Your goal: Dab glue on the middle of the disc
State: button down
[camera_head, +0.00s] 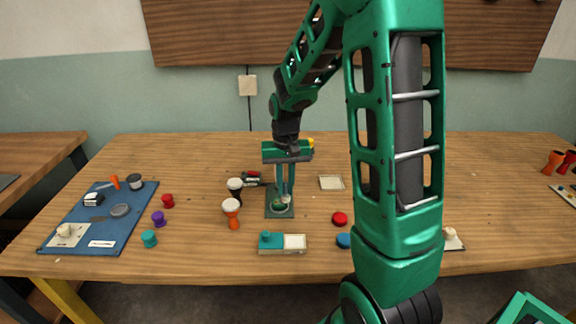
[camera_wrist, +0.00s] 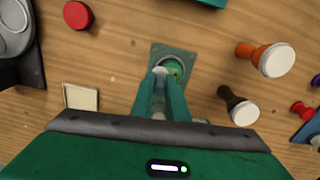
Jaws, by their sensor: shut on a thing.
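A dark green square plate (camera_head: 272,211) lies on the table in front of the middle, and it also shows in the wrist view (camera_wrist: 185,54). On it is a round disc (camera_wrist: 174,68) with a pale rim and a green centre, partly hidden by my fingers. My gripper (camera_head: 284,192) points down over the plate, and its fingertips (camera_wrist: 166,78) overlap the near side of the disc in the wrist view. The gripper is shut on a small pale thing (camera_wrist: 159,115), mostly hidden between the fingers. Whether its tip touches the disc cannot be told. No glue can be made out.
A teal-and-white tray (camera_head: 294,243) sits in front. A red knob (camera_head: 340,218) and a pale square (camera_head: 331,183) lie right. A blue mat (camera_head: 110,232) holds several parts.

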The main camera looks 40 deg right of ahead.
jog(key=shift+w+a+r, duration=0.1)
jog(key=shift+w+r, duration=0.15)
jog(key=shift+r, duration=0.7)
jog(key=shift+s+r, duration=0.2)
jog(key=shift+r, duration=2.8)
jog(key=shift+s, duration=0.1)
jog(key=shift+f, duration=0.2)
